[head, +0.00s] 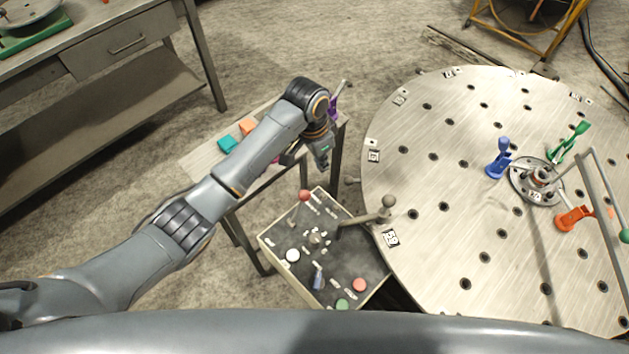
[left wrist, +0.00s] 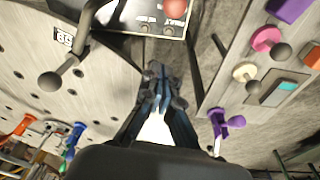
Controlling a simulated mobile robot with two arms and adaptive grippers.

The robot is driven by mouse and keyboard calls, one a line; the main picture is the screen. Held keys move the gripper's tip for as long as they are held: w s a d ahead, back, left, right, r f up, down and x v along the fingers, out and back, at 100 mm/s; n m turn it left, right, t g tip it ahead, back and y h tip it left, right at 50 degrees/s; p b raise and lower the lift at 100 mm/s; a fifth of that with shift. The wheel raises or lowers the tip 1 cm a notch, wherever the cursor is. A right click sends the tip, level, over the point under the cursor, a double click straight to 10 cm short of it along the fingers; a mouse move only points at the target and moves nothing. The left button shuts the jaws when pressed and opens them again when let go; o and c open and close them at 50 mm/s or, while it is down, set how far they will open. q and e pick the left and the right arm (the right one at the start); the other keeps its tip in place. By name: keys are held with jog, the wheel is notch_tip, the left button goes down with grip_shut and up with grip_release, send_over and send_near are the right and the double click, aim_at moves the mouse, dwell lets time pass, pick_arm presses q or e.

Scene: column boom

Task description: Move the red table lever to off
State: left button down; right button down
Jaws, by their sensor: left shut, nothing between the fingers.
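The red lever (head: 304,196) has a round red knob on a thin stem and stands on a grey control box (head: 265,243). Its red knob also shows at the top edge of the left wrist view (left wrist: 175,8), with small labels I cannot read beside it. My left gripper (head: 323,158) is shut and empty, up-picture from the lever and apart from it. In the left wrist view its dark fingers (left wrist: 162,88) are together, pointing toward the box. The stem's foot is small and its exact setting cannot be told. My right gripper is not in view.
A large round metal table (head: 440,160) with blue, green and orange clamps stands right of the box. A side table (head: 205,165) with coloured blocks lies under my left arm. The box also carries white, red and green buttons.

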aim_at(299, 208)
pick_arm(q)
notch_tip(299, 208, down, 9)
jog(key=s+a+p, duration=0.1)
jog(key=a+p, duration=0.1)
jog(key=p, duration=0.1)
jog(key=shift+s, duration=0.4)
dwell(0.4)
